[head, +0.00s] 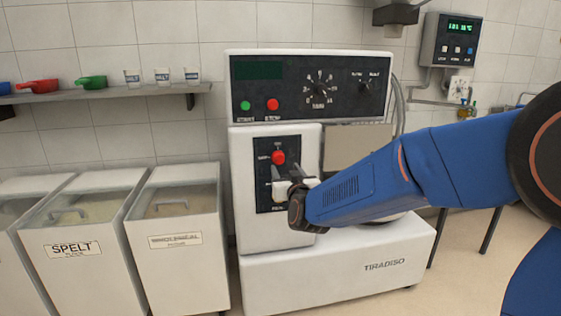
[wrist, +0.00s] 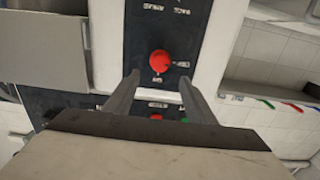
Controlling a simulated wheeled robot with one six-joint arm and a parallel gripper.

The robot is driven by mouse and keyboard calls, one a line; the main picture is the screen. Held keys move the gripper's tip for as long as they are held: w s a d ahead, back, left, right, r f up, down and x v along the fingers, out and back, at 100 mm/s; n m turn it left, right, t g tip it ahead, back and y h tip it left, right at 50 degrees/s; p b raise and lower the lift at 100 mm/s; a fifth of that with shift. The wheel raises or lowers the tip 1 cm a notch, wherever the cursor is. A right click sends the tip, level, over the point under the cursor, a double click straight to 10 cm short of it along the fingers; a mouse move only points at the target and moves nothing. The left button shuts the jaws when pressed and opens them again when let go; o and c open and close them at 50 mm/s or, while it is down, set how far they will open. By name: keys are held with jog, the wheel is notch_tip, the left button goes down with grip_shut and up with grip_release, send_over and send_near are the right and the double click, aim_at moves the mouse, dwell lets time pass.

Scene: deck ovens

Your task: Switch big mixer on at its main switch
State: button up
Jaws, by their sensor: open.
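The big mixer (head: 340,265) is a white machine marked TIRADISO. A red round knob (head: 279,157) sits on a black plate on its front, below the upper control panel; this looks like the main switch. The wrist view shows the knob (wrist: 159,61) larger, with small labels around it that I cannot read. My gripper (head: 285,170) is open in front of the black plate, just below the knob in the head view. In the wrist view its fingertips (wrist: 159,77) stand to either side of the knob's line, with the knob a little beyond them. I cannot tell any contact.
The upper panel has a green button (head: 245,105), a red button (head: 272,104) and a black dial (head: 321,89). Flour bins (head: 182,245) stand at left, under a shelf (head: 100,95) with scoops and cups. A wall controller (head: 449,42) hangs at right.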

aim_at(279, 159)
jog(key=x, duration=0.9)
jog(key=shift+w+a, duration=0.1)
jog(key=shift+w, duration=0.2)
jog(key=c, duration=1)
